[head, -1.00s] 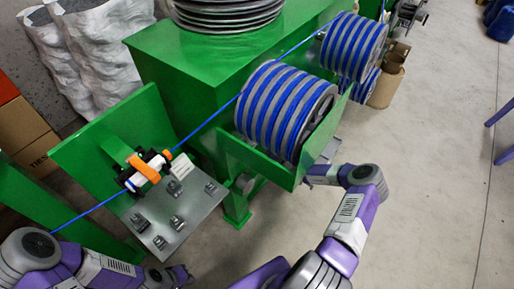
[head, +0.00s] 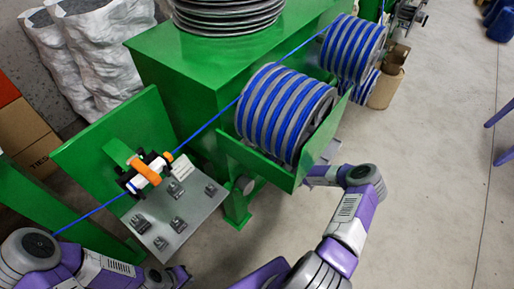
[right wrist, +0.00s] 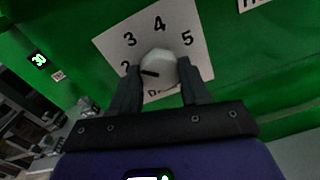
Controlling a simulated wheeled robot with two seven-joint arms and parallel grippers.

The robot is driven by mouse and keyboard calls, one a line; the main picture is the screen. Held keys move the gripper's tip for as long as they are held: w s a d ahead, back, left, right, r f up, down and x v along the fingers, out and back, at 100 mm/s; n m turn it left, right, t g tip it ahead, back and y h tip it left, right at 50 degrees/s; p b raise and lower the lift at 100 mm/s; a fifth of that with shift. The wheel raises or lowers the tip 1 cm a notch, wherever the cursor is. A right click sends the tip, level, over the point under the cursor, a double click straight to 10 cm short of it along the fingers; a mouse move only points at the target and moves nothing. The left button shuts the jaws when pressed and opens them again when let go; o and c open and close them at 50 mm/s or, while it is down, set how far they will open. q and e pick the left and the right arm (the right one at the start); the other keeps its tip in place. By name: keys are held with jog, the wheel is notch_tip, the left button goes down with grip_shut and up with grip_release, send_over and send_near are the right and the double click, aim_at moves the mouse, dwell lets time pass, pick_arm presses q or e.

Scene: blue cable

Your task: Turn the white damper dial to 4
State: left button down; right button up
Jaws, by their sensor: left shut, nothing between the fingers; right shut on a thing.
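The white damper dial (right wrist: 158,69) is on a white label plate (right wrist: 183,33) on a green panel, in the right wrist view. The digits 2, 3, 4 and 5 show around it, the 2 partly hidden. The dial's dark pointer mark points left, toward the 2. My right gripper (right wrist: 156,84) is shut on the dial, one finger on each side. In the head view, the dial and the right gripper's fingertips are hidden by the green machine. My left gripper (head: 184,274) is shut and empty at the bottom left, away from the dial.
Blue cable spools (head: 287,112) sit in the green machine (head: 190,62), and the blue cable (head: 208,124) runs through an orange and white clamp (head: 147,172) above a metal plate (head: 192,222). A lit green 30 display (right wrist: 39,60) is left of the dial.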

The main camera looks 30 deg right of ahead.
jog(key=m+p, duration=0.1)
jog(key=m, duration=0.3)
jog(key=m+p, duration=0.1)
jog(key=m, duration=0.3)
jog(key=shift+m, duration=0.3)
dwell(0.3)
jog(key=o, duration=1.1)
jog(key=shift+c, duration=0.2)
jog(key=shift+s, duration=0.1)
jog(key=p+v, duration=0.1)
jog(key=v, duration=0.6)
jog(key=shift+s+d, duration=0.15)
jog(key=shift+s, duration=0.05)
